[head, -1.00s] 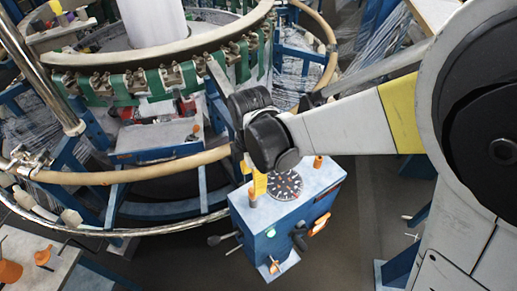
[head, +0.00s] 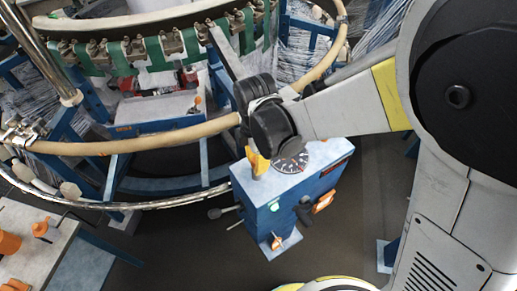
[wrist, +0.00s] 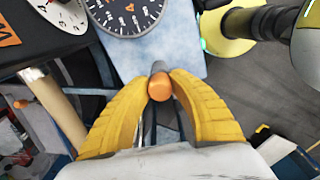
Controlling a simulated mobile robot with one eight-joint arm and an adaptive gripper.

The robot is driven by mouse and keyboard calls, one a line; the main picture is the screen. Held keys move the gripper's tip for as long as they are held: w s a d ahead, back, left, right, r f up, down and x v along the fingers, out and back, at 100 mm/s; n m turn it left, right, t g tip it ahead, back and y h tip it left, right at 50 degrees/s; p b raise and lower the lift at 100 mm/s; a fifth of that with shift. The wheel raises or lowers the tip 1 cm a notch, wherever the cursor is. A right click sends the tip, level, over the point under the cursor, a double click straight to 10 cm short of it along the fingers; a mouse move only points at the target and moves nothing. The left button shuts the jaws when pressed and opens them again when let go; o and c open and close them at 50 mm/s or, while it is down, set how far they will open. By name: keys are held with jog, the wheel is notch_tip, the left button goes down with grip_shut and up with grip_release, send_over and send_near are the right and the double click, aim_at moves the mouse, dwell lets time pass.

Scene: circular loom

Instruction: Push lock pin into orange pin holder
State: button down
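My gripper (wrist: 161,80) has two yellow fingers, closed in on a grey pin with a round orange end (wrist: 160,88), which looks like the lock pin. The fingertips flank it on both sides and appear to touch it. In the head view my gripper (head: 258,162) is at the left end of the top of a blue box (head: 262,192), by a round dial (head: 291,162). The dial also shows in the wrist view (wrist: 125,14). Orange parts (head: 323,201) sit on the box's front. I cannot tell which part is the orange pin holder. My arm covers part of the box top.
A large circular loom with a tan ring rail (head: 130,143) stands behind and left of the box. A pale table (head: 32,238) with orange parts is at the lower left. Black lever knobs (head: 215,213) stick out from the box. Grey floor is open in front.

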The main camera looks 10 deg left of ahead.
jog(key=shift+r, duration=0.2)
jog(key=shift+r+p, duration=2.5)
jog(key=shift+r, duration=1)
